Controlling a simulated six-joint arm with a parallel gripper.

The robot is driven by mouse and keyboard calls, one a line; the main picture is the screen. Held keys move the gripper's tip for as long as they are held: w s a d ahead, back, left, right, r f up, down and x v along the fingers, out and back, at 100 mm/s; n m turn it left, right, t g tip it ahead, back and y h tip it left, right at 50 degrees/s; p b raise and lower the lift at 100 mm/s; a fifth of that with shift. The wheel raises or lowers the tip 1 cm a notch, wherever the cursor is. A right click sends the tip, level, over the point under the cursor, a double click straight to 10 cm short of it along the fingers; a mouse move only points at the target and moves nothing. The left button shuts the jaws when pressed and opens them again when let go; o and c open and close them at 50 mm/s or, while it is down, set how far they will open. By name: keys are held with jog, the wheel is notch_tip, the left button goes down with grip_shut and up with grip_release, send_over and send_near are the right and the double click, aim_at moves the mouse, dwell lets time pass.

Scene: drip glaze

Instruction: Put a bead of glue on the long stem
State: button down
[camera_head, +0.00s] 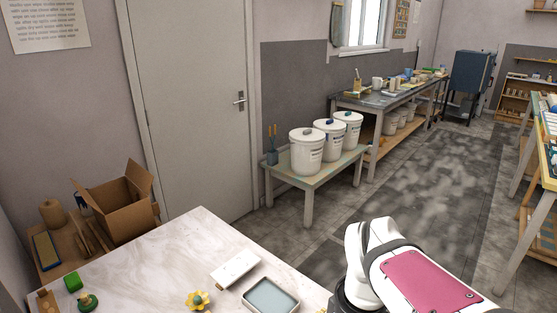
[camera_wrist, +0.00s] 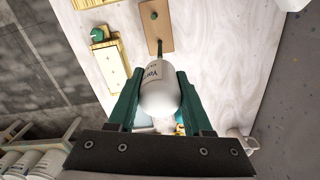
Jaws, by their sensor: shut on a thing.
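My gripper (camera_wrist: 160,92), with dark green fingers, is shut on a white bottle (camera_wrist: 160,93) with dark lettering in the wrist view. A thin dark green piece (camera_wrist: 159,47) shows just beyond the bottle, over a brown board (camera_wrist: 156,28). I cannot tell whether it is the bottle's nozzle or a stem. A small green round piece (camera_wrist: 154,15) is on the board. No long stem can be made out for certain, and no glue bead is visible.
In the wrist view a wooden tray (camera_wrist: 110,62) lies left of the board and a white cup (camera_wrist: 240,138) stands lower right.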

jog(key=shift+f, duration=0.55)
dwell(0.4)
dwell(0.8)
notch_tip(320, 180, up, 5)
dwell(0.3)
dwell(0.4)
